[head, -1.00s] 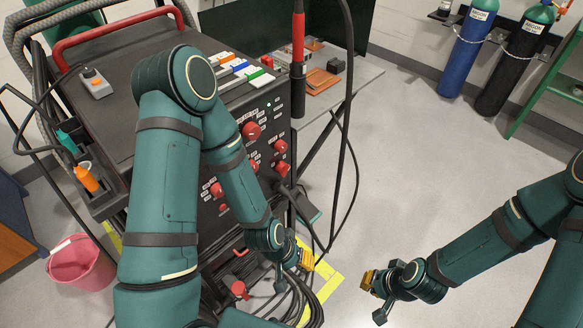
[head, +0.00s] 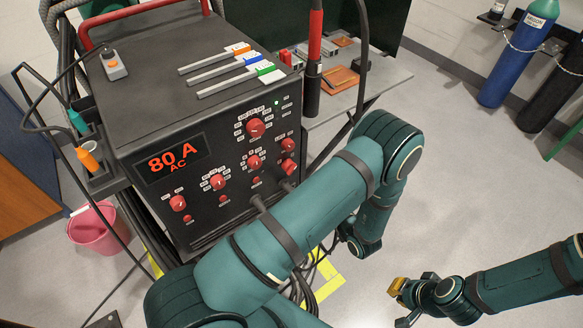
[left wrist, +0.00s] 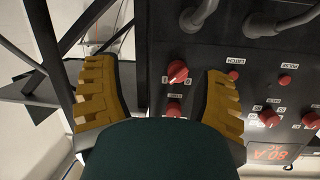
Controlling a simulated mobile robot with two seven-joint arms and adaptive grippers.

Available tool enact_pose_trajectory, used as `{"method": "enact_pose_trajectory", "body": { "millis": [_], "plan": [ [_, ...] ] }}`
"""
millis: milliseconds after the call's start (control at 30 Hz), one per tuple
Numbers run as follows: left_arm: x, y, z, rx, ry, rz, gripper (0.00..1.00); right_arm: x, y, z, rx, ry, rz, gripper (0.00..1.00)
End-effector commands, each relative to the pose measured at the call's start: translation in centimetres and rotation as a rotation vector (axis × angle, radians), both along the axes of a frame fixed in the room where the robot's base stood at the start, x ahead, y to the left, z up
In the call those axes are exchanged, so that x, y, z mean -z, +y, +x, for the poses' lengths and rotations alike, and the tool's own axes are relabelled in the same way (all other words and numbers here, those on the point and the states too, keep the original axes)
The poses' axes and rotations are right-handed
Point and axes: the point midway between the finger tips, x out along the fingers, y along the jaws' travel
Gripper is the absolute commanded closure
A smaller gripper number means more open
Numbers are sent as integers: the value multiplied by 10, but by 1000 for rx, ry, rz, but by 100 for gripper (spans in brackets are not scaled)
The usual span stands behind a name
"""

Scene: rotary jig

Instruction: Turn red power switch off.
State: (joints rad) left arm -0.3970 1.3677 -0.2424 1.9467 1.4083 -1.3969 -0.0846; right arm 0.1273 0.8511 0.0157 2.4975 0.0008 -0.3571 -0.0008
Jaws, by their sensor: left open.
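The black machine (head: 125,95) has a dark front panel with several red knobs. A red switch knob (left wrist: 177,72) with small marks on either side shows between my left fingers in the left wrist view; it appears to be the lower right knob (head: 288,167) in the head view. My left gripper (left wrist: 155,95) is open, with its yellow fingers apart and nothing between them. It faces the panel; contact with the knob cannot be made out. My left arm hides this gripper in the head view. My right gripper (head: 398,288) is away from the machine at lower right; its jaw opening is unclear.
Another red knob (left wrist: 173,108) lies close to the switch. The display (head: 178,158) reads 80 A AC. Cables plug in below the knobs. A torch (head: 314,60) hangs at the machine's right. A pink bucket (head: 92,228) stands left. Open floor lies to the right.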

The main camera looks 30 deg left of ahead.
Motion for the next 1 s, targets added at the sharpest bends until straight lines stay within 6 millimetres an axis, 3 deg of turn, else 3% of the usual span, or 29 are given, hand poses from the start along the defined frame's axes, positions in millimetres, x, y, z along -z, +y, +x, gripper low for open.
{"method": "enact_pose_trajectory", "body": {
  "millis": [167, 367, 1000],
  "plan": [
    [-25, -7, -13, -120, -92, 193, 29, -2, 0, -1, 0, 1, 0, 100],
    [-33, -3, -17, -166, -119, 252, 29, -2, 0, -1, 0, 1, 0, 100],
    [-32, 102, 19, -165, -118, 248, 29, 11, 0, 2, 1, -5, -1, 100]
  ]
}}
